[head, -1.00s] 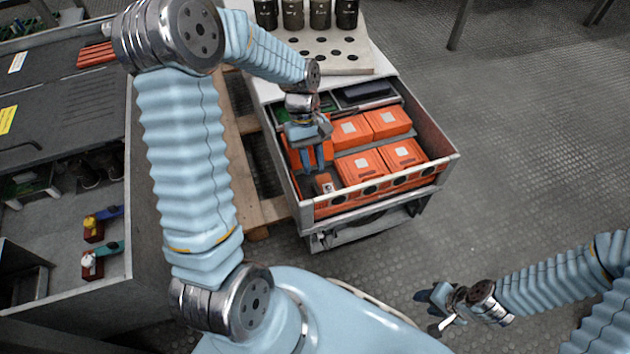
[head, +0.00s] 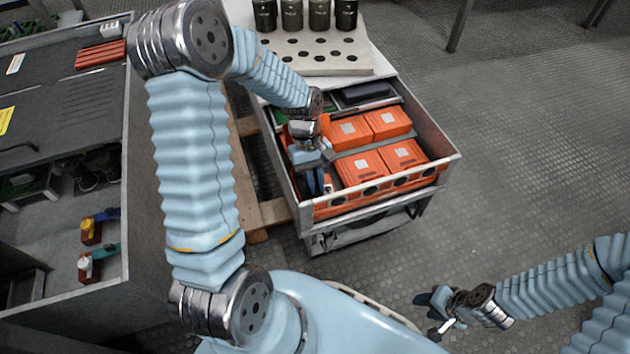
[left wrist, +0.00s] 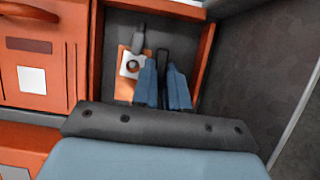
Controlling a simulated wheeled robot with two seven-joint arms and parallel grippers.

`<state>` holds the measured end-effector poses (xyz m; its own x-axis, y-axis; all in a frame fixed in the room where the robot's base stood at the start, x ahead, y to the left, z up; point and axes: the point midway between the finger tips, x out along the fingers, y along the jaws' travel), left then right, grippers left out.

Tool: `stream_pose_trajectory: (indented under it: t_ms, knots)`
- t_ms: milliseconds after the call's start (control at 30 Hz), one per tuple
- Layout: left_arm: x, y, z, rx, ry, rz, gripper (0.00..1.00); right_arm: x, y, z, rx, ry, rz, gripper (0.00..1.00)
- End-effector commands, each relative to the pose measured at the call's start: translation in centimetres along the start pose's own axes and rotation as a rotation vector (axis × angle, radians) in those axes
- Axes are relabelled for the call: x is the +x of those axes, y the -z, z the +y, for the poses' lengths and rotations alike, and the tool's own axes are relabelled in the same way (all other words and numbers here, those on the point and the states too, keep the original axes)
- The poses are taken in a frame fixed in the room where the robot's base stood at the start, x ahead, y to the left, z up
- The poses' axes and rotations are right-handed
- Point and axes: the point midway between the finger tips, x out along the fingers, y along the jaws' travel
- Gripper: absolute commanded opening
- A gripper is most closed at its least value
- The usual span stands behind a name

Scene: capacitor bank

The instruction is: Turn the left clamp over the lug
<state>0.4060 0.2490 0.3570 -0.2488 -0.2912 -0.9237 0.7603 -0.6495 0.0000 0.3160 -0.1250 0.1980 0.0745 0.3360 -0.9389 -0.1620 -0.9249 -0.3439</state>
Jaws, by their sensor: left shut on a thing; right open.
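My left gripper (head: 320,182) reaches down into the front left compartment of the open drawer. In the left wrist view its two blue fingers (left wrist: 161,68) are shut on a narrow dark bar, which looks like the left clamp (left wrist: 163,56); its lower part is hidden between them. Just left of the fingers is a white square with a dark round centre and a grey tab, apparently the lug (left wrist: 131,64), on an orange base. The clamp appears beside the lug, not across it. My right gripper (head: 441,312) is open and empty, low at the right, away from the drawer.
Orange boxes (head: 362,167) fill the drawer to the right of my left gripper. The drawer's front wall (head: 385,193) and left wall stand close by. Several dark cylinders (head: 320,14) stand on a holed board (head: 325,55) behind. A grey cabinet (head: 150,230) stands at the left.

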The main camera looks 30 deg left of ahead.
Motion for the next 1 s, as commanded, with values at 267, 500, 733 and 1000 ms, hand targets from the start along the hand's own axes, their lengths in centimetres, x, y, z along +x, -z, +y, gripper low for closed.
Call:
stream_pose_trajectory:
  t_ms: [267,500,733,1000]
  knots:
    - [-0.1,0.0,0.1,0.039,0.016,0.001,0.0,-0.3,0.0,-0.1,0.0,0.0,0.001,0.43]
    - [-0.2,-0.1,0.2,0.17,0.072,0.0,0.0,-1.1,0.1,-0.3,0.001,-0.002,0.003,0.43]
    - [-0.2,-0.2,0.5,0.364,0.152,0.0,0.0,-1.9,0.1,-0.5,0.001,-0.004,0.005,0.43]
    - [-0.1,-0.2,0.7,0.602,0.25,0.002,0.0,-2.6,0.2,-0.7,0.002,-0.006,0.007,0.43]
